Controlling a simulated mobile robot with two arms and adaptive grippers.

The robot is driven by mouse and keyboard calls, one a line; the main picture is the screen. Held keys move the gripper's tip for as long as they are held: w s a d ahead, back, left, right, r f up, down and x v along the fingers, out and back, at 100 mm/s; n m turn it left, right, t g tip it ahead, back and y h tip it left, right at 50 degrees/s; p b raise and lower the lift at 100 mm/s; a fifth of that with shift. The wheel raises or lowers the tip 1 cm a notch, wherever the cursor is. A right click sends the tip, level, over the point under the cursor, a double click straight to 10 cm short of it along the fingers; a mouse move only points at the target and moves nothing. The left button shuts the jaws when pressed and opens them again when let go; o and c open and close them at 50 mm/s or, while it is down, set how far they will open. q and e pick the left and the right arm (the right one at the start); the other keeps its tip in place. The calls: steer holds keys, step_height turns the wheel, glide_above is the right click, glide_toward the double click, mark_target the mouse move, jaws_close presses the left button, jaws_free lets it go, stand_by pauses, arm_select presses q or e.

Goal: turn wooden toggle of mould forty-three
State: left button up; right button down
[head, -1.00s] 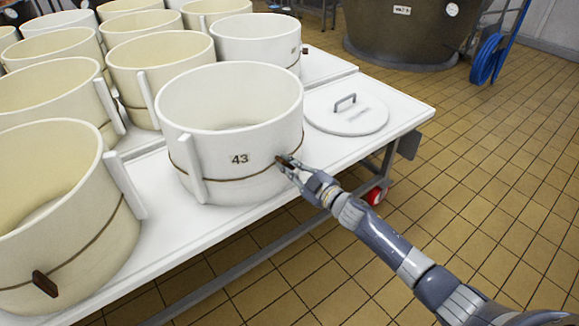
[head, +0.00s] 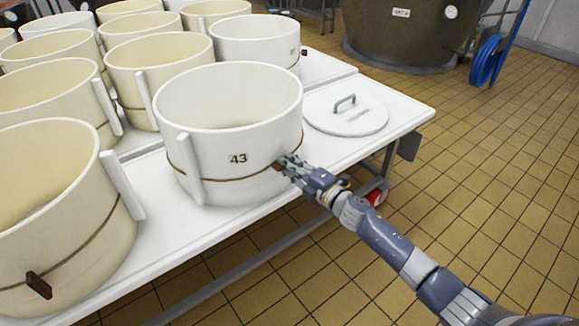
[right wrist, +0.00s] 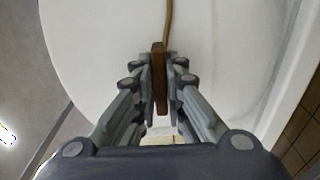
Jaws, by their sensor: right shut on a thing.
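Mould forty-three (head: 232,110) is a white round mould marked 43, standing upright on the white table near its front edge. A cord (head: 225,180) runs around its lower wall. Its wooden toggle (right wrist: 160,80) is a small dark brown bar on the cord, seen between my fingers in the right wrist view. My right gripper (head: 283,165) is at the mould's right front side, shut on the toggle. In the head view the fingers hide most of the toggle. The right gripper also shows in the right wrist view (right wrist: 160,82). My left gripper is not in view.
Several similar moulds stand behind and left; the nearest (head: 60,215) has its own toggle (head: 39,285). A white lid with a handle (head: 346,115) lies right of mould forty-three. A large dark vat (head: 410,35) and blue hose (head: 487,62) stand beyond open tiled floor.

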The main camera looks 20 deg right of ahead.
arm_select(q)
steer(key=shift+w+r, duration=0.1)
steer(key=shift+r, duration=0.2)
arm_select(e)
steer(key=shift+n, duration=0.4)
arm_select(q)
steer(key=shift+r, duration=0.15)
arm_select(e)
steer(key=c, duration=1.7)
jaws_free()
steer(key=shift+o, duration=0.2)
steer(key=v, duration=1.2)
